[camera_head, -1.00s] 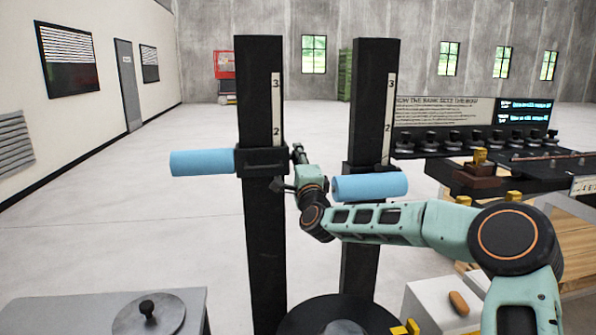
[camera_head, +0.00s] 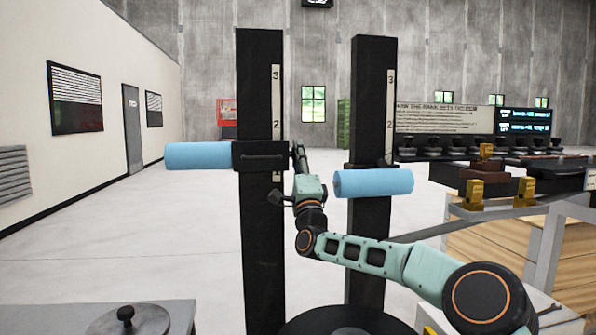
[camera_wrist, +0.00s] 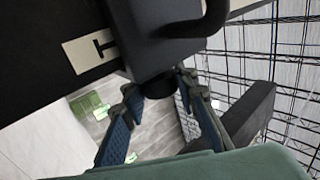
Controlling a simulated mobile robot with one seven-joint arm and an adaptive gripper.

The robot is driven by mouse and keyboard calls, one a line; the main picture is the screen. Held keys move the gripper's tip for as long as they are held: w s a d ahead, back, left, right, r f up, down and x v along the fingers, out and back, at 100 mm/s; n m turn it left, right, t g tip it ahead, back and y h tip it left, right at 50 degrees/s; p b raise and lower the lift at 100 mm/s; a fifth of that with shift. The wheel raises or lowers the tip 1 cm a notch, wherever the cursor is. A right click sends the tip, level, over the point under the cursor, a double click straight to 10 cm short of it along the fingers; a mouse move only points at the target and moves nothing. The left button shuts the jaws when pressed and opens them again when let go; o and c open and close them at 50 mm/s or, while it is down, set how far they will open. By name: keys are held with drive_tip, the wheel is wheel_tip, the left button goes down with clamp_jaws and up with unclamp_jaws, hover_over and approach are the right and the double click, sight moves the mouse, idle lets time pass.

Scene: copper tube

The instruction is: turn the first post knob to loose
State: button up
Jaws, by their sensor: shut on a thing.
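Two black upright posts stand in front of me. The left post (camera_head: 262,235) carries a black collar (camera_head: 260,155) just below its mark 2, with a blue padded roller (camera_head: 198,156) sticking out to the left. The right post (camera_head: 371,95) has a similar blue roller (camera_head: 373,182) on its collar. My gripper (camera_head: 298,152) is at the right side of the left post's collar. In the wrist view my gripper (camera_wrist: 158,98) is shut on a dark round knob (camera_wrist: 157,84) under the black collar block (camera_wrist: 155,40). The knob's marking, if any, is hidden.
A grey table with a lidded disc (camera_head: 128,318) is at the lower left. A black round base (camera_head: 340,322) lies between the posts. At the right are a wooden bench (camera_head: 490,250), a rail with yellow blocks (camera_head: 472,194), and a row of black knobs. Open floor lies left.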

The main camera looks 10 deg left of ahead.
drive_tip(key=shift+t+b, duration=0.8)
drive_tip(key=shift+b, duration=0.65)
drive_tip(key=o, duration=1.2)
drive_tip(key=shift+c, duration=0.2)
drive_tip(key=v, duration=1.2)
